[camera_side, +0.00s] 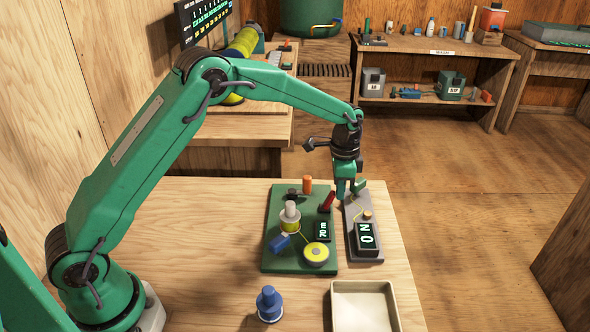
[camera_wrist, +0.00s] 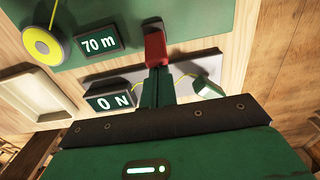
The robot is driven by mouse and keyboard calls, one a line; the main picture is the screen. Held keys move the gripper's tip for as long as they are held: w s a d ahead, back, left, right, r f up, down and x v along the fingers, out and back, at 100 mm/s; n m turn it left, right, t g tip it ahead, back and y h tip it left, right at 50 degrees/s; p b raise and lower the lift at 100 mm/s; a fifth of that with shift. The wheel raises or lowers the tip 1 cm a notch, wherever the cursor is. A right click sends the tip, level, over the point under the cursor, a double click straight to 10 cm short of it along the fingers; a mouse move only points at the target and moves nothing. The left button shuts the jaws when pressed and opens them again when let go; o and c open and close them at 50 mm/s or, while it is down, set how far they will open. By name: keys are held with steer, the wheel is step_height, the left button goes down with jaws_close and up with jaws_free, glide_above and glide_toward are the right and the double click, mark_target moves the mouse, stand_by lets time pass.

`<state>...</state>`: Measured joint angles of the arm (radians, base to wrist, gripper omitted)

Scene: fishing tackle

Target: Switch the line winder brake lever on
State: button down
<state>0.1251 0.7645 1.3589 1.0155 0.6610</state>
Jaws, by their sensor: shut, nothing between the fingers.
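The red lever (camera_side: 328,202) stands tilted at the right edge of the green winder board (camera_side: 273,250). In the wrist view the red lever (camera_wrist: 155,46) lies just beyond my fingertips. My gripper (camera_side: 342,194) is shut and empty, low over the far end of the grey plate, just right of the lever. In the wrist view my gripper (camera_wrist: 157,75) shows its fingers together, overlapping the lever's near end. I cannot tell whether they touch. A dark display (camera_side: 367,237) on the grey plate (camera_side: 351,213) reads "ON"; the display (camera_wrist: 111,101) also shows in the wrist view.
The board carries a yellow spool (camera_side: 316,254), a "70 m" display (camera_side: 323,231) and an orange-topped post (camera_side: 307,184). A blue bottle-like piece (camera_side: 269,304) and a cream tray (camera_side: 363,288) stand in front. The table's left part is clear.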

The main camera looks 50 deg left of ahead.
mark_target(331, 193)
steer(key=shift+s+a+r+t, duration=0.15)
steer(key=shift+s+a+t, duration=0.1)
steer(key=shift+t, duration=0.15)
steer(key=shift+a, duration=0.1)
steer(key=shift+s+a+r, duration=0.25)
steer(key=shift+s+a, duration=0.45)
steer(key=shift+s, duration=0.1)
steer(key=shift+r, duration=0.15)
steer(key=shift+r, duration=0.65)
steer(key=shift+w+d+r, duration=0.1)
steer(key=shift+w+d, duration=0.05)
